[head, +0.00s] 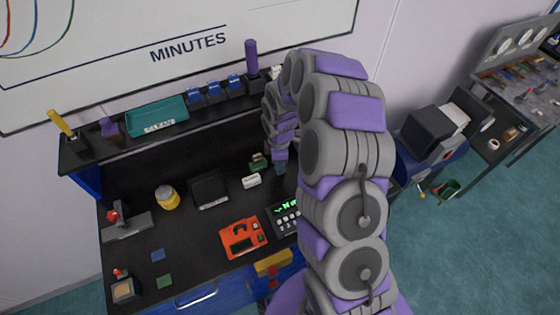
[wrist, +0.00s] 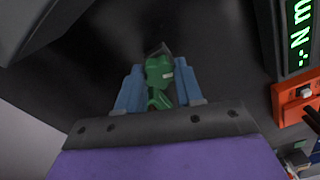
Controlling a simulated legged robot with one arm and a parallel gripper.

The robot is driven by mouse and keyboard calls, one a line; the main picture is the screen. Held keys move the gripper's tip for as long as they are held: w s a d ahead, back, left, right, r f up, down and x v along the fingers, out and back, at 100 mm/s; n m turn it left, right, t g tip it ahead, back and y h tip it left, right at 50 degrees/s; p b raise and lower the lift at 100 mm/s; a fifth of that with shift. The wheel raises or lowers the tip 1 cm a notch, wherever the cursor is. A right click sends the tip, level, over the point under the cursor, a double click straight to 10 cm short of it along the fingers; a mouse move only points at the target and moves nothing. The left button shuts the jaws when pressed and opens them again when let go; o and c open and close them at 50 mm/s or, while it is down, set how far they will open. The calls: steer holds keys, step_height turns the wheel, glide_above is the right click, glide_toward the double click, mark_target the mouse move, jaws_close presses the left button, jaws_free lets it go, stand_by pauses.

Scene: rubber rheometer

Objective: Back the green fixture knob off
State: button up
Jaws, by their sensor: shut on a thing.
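The green fixture knob (wrist: 158,72) shows in the wrist view between the two blue fingers of my gripper (wrist: 160,84). The fingers are shut on it, one on each side. A small pale mark shows on the knob's right side, and its lower end runs down toward the gripper's palm. In the head view my gripper (head: 280,165) points down at the back of the bench, partly hidden by my arm. A small dark green part (head: 258,161) stands just left of it; I cannot tell whether this is the knob or another part of the fixture.
A white block (head: 251,181) sits just in front of the green part. An orange device (head: 243,237) and a control panel with a green display (head: 286,212) stand nearer the front. A dark box (head: 209,190) and yellow jar (head: 167,196) lie to the left. The teal tray (head: 157,116) is on the shelf.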

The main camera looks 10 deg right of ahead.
stand_by(0.3)
steer(key=n+p, duration=0.1)
steer(key=n, duration=0.2)
steer(key=shift+s+r, duration=0.1)
steer(key=shift+n+p, duration=0.45)
steer(key=shift+n, duration=0.55)
steer(key=o, duration=0.9)
